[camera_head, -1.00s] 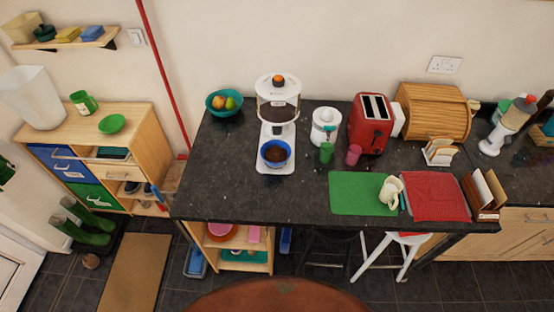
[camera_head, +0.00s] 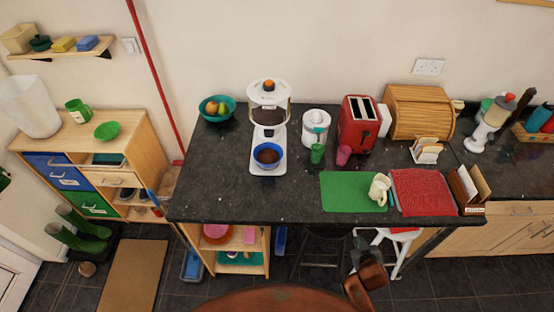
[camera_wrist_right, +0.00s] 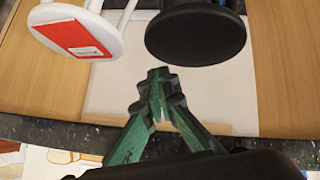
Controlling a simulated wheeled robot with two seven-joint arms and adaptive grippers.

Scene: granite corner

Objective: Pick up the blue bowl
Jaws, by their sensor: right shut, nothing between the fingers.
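The blue bowl (camera_head: 267,163) sits on the white base of the coffee machine (camera_head: 258,134), on the dark countertop in the head view. It holds something dark brown. My right gripper (camera_head: 360,255) shows at the lower right of the head view, in front of the counter's front edge, well away from the bowl. In the right wrist view the green-padded fingers of the right gripper (camera_wrist_right: 161,82) meet at their tips, with nothing between them. The bowl is out of the wrist view. My left gripper is not seen.
A green mat (camera_head: 350,192) with a cream jug (camera_head: 379,187), and a red towel (camera_head: 428,192), lie at the counter's front right. Green and pink cups and a red toaster (camera_head: 357,124) stand right of the bowl. Countertop left of the bowl is clear. Stools (camera_wrist_right: 195,35) stand below.

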